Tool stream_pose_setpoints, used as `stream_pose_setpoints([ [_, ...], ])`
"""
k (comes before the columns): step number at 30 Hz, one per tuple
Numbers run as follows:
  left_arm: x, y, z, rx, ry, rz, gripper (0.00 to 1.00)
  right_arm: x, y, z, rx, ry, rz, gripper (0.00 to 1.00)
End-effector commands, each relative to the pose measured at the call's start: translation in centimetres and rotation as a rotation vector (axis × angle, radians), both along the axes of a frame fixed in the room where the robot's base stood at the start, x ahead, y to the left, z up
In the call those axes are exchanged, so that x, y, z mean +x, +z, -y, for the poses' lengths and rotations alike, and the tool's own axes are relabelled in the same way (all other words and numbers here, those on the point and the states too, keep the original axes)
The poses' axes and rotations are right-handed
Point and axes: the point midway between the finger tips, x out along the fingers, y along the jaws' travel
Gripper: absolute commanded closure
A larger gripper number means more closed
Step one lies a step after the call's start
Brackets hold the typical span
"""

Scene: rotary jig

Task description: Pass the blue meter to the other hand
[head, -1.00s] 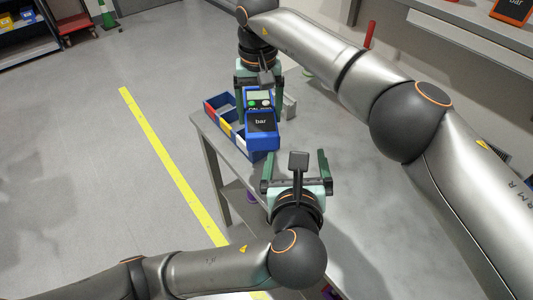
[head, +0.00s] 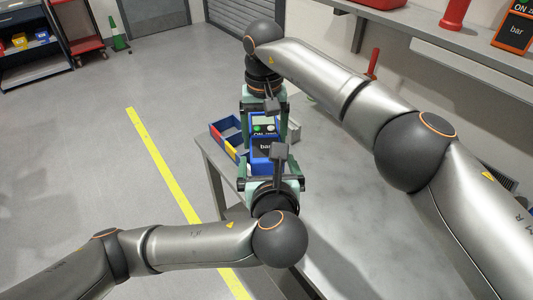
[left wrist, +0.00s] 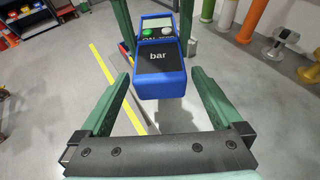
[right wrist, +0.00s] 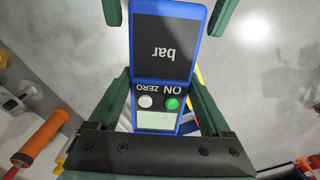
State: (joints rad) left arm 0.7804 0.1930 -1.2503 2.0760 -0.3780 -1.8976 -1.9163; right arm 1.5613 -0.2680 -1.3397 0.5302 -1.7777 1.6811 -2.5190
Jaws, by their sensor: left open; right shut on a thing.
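The blue meter (head: 264,142), with a dark "bar" panel, is held above the bench by my right gripper (head: 264,112). In the right wrist view the fingers close on the screen end of the meter (right wrist: 163,45). My left gripper (head: 269,163) faces it from the near side and is open. In the left wrist view the "bar" end of the meter (left wrist: 160,75) lies between the spread left fingers (left wrist: 162,85), with a gap showing on both sides. In the head view the left gripper's camera partly covers the meter's lower end.
A blue bin with coloured compartments (head: 228,137) stands at the bench's left edge, beside and below the meter. The grey bench (head: 350,200) is clear on the right. An orange meter (head: 515,30) and a red object (head: 455,14) stand on the shelf at upper right.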

Motion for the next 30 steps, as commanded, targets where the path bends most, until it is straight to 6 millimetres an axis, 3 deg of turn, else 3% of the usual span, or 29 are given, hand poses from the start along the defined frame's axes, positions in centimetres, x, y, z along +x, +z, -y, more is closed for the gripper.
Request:
stream_pose_setpoints([
  [3, 1.9, -0.8, -0.4, 0.001, 0.002, 0.000, 0.00, 0.0, 0.0, 0.0, 0.000, 0.000, 0.001, 0.84],
  [9, 3.8, -1.6, -0.6, 0.001, 0.001, 0.001, 0.00, 0.0, 0.0, 0.0, 0.000, 0.000, 0.001, 0.84],
  [20, 4.3, -1.7, -0.7, 0.000, -0.001, 0.001, 0.00, 0.0, 0.0, 0.0, 0.000, 0.000, 0.001, 0.84],
  [30, 4.2, -1.7, -0.6, -0.001, -0.002, 0.001, 0.36, 0.0, 0.0, 0.0, 0.001, 0.000, 0.001, 0.84],
])
